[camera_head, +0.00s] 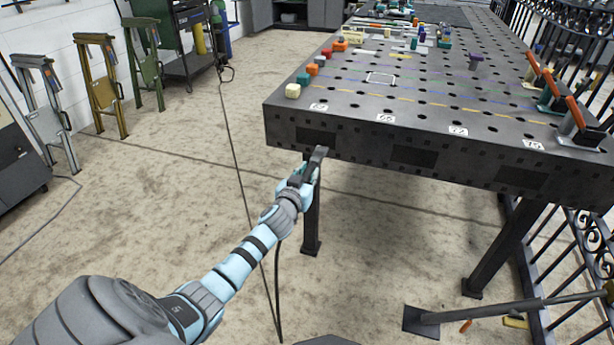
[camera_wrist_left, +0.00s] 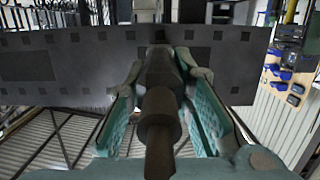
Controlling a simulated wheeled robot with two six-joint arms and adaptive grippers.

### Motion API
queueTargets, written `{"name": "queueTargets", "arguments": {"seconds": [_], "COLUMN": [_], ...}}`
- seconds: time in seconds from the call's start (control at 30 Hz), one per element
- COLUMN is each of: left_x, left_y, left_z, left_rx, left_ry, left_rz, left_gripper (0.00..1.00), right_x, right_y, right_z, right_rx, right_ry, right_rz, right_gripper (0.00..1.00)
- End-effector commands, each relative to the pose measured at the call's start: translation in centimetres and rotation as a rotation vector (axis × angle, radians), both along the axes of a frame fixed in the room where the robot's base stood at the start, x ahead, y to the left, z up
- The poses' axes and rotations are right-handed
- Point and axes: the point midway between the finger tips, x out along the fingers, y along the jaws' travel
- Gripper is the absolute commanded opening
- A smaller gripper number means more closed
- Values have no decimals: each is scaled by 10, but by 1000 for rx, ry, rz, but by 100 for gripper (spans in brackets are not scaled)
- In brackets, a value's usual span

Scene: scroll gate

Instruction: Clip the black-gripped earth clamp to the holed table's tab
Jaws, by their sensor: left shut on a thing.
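My left gripper (camera_head: 304,174) is shut on the earth clamp (camera_head: 318,154), just in front of the holed table's (camera_head: 365,148) front side, near its left corner. In the left wrist view, the clamp's dark grip (camera_wrist_left: 160,105) lies between the two teal-lined fingers (camera_wrist_left: 163,85) and points at the table side (camera_wrist_left: 90,65). A dark cable hangs from the clamp to the floor. I cannot make out the tab; the clamp and gripper may hide it. I cannot tell whether the clamp touches the table. My right gripper is not in view.
Small coloured blocks (camera_head: 304,78) line the tabletop's left edge, and orange-handled clamps (camera_head: 570,115) stand at its right. A table leg (camera_head: 312,225) is behind my gripper. A black iron fence (camera_head: 590,240) is at the right. The floor at the left is mostly clear.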

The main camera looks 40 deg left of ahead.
Motion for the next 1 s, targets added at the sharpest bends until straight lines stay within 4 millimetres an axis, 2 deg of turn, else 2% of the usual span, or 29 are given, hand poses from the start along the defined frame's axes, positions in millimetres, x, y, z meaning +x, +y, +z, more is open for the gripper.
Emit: {"name": "queueTargets", "arguments": {"seconds": [0.23,1.0], "left_x": [7,10], "left_y": [2,3], "left_z": [1,1], "left_rx": [0,-1], "left_ry": [-2,-3], "left_rz": [-1,-1], "left_gripper": [0,0], "right_x": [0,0], "right_y": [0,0], "right_z": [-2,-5], "right_rx": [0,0], "right_ry": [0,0], "right_rz": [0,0], "right_gripper": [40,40]}}
